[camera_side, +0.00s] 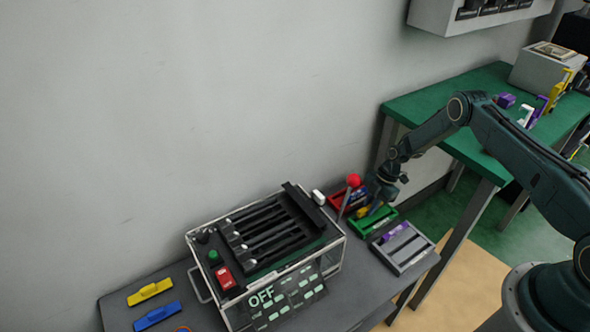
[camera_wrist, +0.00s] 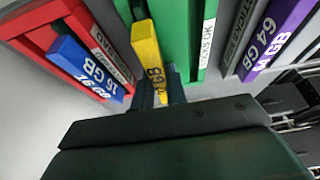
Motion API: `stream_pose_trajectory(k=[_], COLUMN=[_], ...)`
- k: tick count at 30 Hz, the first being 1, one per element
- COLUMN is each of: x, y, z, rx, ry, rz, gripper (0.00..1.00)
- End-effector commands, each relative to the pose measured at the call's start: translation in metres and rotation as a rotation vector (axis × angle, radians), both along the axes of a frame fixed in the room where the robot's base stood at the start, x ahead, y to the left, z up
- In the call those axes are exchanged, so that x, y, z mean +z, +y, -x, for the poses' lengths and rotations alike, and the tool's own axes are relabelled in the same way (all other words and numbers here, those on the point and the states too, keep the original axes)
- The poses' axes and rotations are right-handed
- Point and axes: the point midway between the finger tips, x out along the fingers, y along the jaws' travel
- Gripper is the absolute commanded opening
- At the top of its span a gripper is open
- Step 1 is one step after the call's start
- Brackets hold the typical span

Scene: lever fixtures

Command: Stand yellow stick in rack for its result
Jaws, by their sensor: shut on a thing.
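My gripper (camera_wrist: 161,90) is shut on a yellow stick (camera_wrist: 148,50) marked with a number and "GB". In the side view, my gripper (camera_side: 386,192) is over the green rack (camera_side: 383,220), with the yellow stick (camera_side: 364,211) at the rack's left part. The green rack (camera_wrist: 192,30) carries a label ending in "OK". I cannot tell whether the stick touches the rack's floor. The red rack (camera_wrist: 40,22) on the left holds a blue 16 GB stick (camera_wrist: 85,68). The grey rack (camera_side: 412,247) on the right holds a purple stick (camera_side: 395,231), marked 64 GB in the wrist view (camera_wrist: 268,38).
A lever with a red knob (camera_side: 354,181) stands close left of my gripper. A clear-walled machine (camera_side: 265,250) has a display (camera_side: 285,298) reading OFF, with green and red buttons. Another yellow stick (camera_side: 150,291) and a blue stick (camera_side: 157,316) lie at the table's left.

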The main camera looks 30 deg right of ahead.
Motion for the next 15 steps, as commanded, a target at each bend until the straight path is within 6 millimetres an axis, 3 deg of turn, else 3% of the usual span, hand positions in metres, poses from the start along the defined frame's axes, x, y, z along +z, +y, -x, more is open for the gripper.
stream_pose_trajectory(k=[3,4,7,15], x=[-0.0021,-0.002,-0.0021,-0.0026], y=[-0.0001,-0.0001,-0.0001,0.0002], z=[-0.0003,-0.0004,-0.0001,0.0011], rx=[0.0,0.0,0.0,0.0], ry=[-0.001,-0.001,0.0,0.003], rz=[0.0,0.0,0.0,-0.001], gripper=[0.0,0.18,0.37,0.39])
